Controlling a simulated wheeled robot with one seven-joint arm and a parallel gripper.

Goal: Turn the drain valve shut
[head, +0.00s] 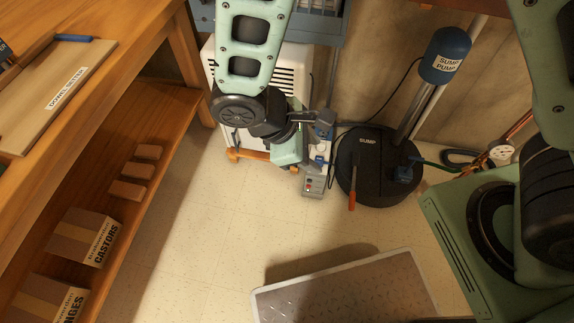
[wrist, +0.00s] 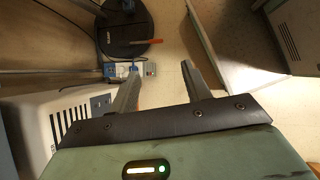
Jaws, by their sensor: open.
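A red-orange handle (head: 352,195) sticks out from the front edge of the round black sump lid (head: 365,165). It looks like a lever, but I cannot tell for sure that it belongs to the drain valve. The handle also shows in the wrist view (wrist: 146,41), beyond my fingertips, over the dark lid (wrist: 120,30). My gripper (head: 303,132) is left of the sump lid in the head view, in front of the white louvred unit. In the wrist view my gripper (wrist: 160,68) has its two fingers apart, with nothing between them. The handle is apart from the fingers.
A blue-and-white socket strip (head: 321,150) and a grey button box (head: 313,186) stand between my gripper and the sump. A blue sump pump (head: 445,55) rises behind. A metal tread plate (head: 345,293) lies in front. A wooden shelf (head: 160,100) stands left; floor between is clear.

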